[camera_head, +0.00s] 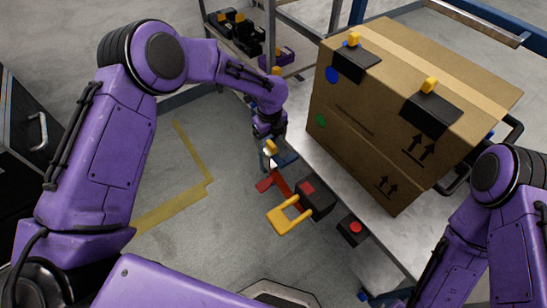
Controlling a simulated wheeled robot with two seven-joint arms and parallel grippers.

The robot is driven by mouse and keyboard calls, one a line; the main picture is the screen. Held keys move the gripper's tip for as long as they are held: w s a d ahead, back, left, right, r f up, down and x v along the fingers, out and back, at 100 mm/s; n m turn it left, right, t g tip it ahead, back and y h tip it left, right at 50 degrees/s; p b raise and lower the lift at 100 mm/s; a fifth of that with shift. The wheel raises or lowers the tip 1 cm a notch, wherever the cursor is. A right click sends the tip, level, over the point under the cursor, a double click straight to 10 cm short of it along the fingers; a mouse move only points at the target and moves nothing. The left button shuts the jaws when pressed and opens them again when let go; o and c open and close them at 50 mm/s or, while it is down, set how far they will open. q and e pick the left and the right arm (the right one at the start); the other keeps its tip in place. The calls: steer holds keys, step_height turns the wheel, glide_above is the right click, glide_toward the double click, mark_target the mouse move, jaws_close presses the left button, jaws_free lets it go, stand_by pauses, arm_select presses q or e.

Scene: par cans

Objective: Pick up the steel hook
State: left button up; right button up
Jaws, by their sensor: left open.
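My left gripper (271,150) hangs at the end of the purple arm from the left, pointing down beside the near edge of the metal table. Its jaws are open, but they are small and partly hidden by the wrist. A small yellow and pale piece shows at the jaws, and I cannot tell whether it is part of the steel hook. I cannot clearly make out the hook. A red bar (278,184) and a blue part lie just below the gripper. My right arm comes in at the lower right, and its gripper is not in view.
A large cardboard box (375,120) fills much of the metal table (385,240). A yellow-handled black block (316,198) and a black box with a red button (353,230) sit along the near edge. A shelf (245,40) stands behind. The floor at left is clear.

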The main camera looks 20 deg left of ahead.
mark_target(271, 150)
arm_select(q)
steer(key=shift+s+f, duration=0.3)
steer(key=shift+f, duration=0.25)
steer(key=shift+s+f, duration=0.25)
steer(key=shift+f, duration=0.25)
steer(key=f, duration=0.1)
steer(key=w+f, duration=0.1)
steer(key=f, duration=0.2)
steer(key=shift+w+f, duration=0.1)
steer(key=shift+w, duration=0.15)
steer(key=shift+s+r, duration=0.25)
steer(key=shift+c, duration=0.4)
jaws_close()
